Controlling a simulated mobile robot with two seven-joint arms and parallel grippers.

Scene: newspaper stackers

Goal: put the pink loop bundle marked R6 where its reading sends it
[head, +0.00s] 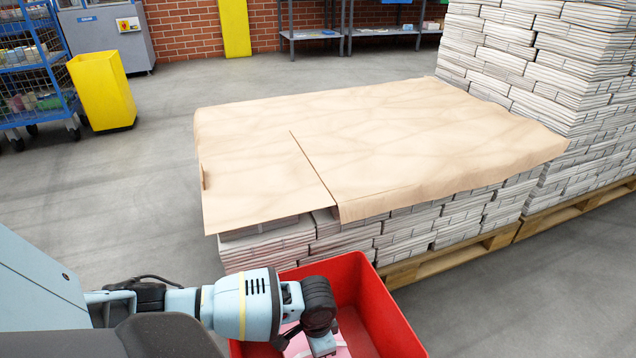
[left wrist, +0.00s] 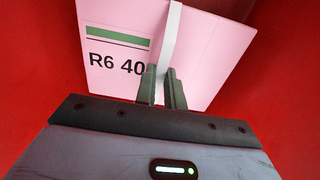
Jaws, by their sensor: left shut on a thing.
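The pink bundle (left wrist: 115,25) fills the top of the left wrist view. It has a green bar, the black print "R6 40" and a white strap (left wrist: 171,35) across it. My left gripper (left wrist: 165,75) is shut on the bundle at the strap; the exact grip at the fingertips is hard to see. In the head view my left gripper (head: 322,346) reaches down into a red bin (head: 385,310), and part of the pink bundle (head: 345,350) shows beneath it. Most of the bundle is hidden there by my arm and the frame edge. My right gripper is not in view.
A pallet of paper stacks (head: 270,240) under a brown sheet (head: 260,165) stands just behind the bin. A taller stack (head: 545,70) rises at right. A yellow bin (head: 103,90), blue cage trolley (head: 35,80) and grey cabinet (head: 110,40) stand far left. Grey floor between is clear.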

